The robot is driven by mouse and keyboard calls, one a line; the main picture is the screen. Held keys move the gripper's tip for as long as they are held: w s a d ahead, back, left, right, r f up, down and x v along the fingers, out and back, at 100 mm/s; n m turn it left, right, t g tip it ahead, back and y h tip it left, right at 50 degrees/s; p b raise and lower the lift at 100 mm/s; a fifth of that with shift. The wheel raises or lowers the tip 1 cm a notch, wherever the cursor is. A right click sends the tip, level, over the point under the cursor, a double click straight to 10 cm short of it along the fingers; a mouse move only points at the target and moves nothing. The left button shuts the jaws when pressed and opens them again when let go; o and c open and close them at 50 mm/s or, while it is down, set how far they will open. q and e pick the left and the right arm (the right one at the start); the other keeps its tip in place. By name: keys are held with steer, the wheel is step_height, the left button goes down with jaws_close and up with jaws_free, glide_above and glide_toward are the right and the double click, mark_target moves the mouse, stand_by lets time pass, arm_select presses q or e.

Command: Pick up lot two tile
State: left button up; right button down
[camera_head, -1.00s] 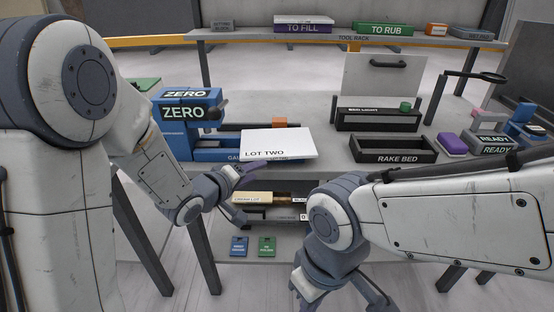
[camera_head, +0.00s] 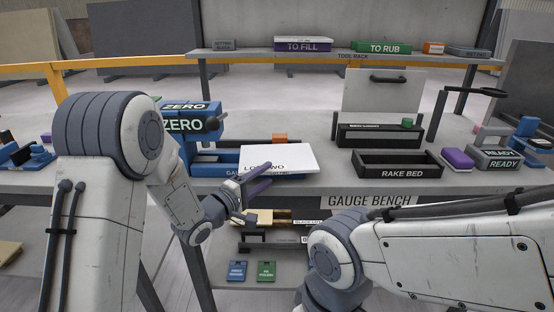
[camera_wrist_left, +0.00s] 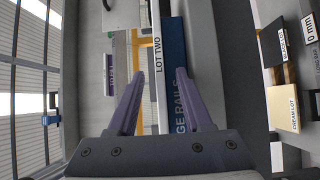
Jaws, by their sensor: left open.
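The lot two tile (camera_head: 290,158) is a white slab with "LOT TWO" on its front edge. It lies on the blue gauge rails at the front of the bench, its right end sticking out past them. My left gripper (camera_head: 262,180) is open at the tile's front edge, and a purple finger covers part of the lettering. In the left wrist view the tile's edge (camera_wrist_left: 157,65) shows between the open fingers (camera_wrist_left: 157,88), with nothing held. Contact cannot be told. My right gripper is mostly cut off at the bottom.
The blue ZERO block (camera_head: 190,125) stands left of the tile. The black rake bed (camera_head: 398,165), purple block (camera_head: 457,158) and READY block (camera_head: 496,158) are to the right. Below the bench is a shelf with a cream lot (camera_wrist_left: 284,108). A tool rack (camera_head: 345,53) is behind.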

mark_target(277, 158)
arm_select(q)
steer(key=shift+x, duration=1.3)
jaws_close()
steer(key=shift+r, duration=0.1)
